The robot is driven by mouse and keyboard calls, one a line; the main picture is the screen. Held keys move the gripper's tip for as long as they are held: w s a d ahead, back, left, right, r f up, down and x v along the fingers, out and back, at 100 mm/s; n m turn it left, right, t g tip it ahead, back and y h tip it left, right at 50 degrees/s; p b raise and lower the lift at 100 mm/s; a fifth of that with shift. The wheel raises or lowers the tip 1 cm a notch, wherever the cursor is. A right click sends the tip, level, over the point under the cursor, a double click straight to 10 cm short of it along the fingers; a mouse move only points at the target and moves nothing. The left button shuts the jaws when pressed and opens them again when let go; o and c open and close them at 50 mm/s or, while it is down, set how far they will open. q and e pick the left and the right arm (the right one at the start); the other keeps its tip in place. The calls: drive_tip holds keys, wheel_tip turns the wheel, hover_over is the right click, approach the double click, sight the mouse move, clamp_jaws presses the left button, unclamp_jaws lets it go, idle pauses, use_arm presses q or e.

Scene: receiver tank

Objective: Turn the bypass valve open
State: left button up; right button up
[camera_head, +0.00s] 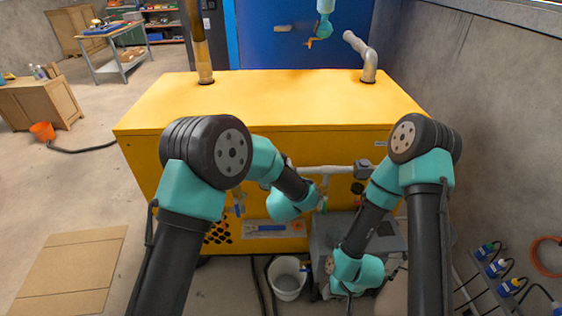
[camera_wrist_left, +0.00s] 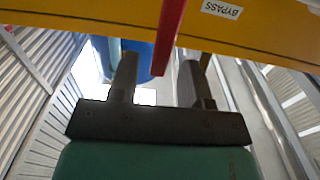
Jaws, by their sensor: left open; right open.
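A red bar-like handle (camera_wrist_left: 168,38) hangs in the left wrist view, below a yellow panel edge with a white BYPASS label (camera_wrist_left: 221,9). I take it for the bypass valve's lever; the valve body is out of that view. My left gripper (camera_wrist_left: 158,76) is open, with the red handle's lower end between or just in front of its two fingers. I cannot tell whether they touch. In the head view my left arm's wrist hides the handle. My right gripper (camera_head: 348,294) is low by the grey box, small and partly hidden, and holds nothing that I can see.
The yellow tank housing (camera_head: 270,105) fills the middle, with a pale pipe (camera_head: 335,170) along its front. A blue-handled valve (camera_head: 238,210) hangs left of my left wrist. A white bucket (camera_head: 287,278) stands below. A grey box (camera_head: 325,235) is by my right forearm. Cardboard (camera_head: 70,270) lies at left.

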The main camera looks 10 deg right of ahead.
use_arm(q)
drive_tip(key=shift+w+d, duration=0.15)
drive_tip(key=shift+w, duration=1.1)
drive_tip(key=shift+c, duration=0.3)
clamp_jaws()
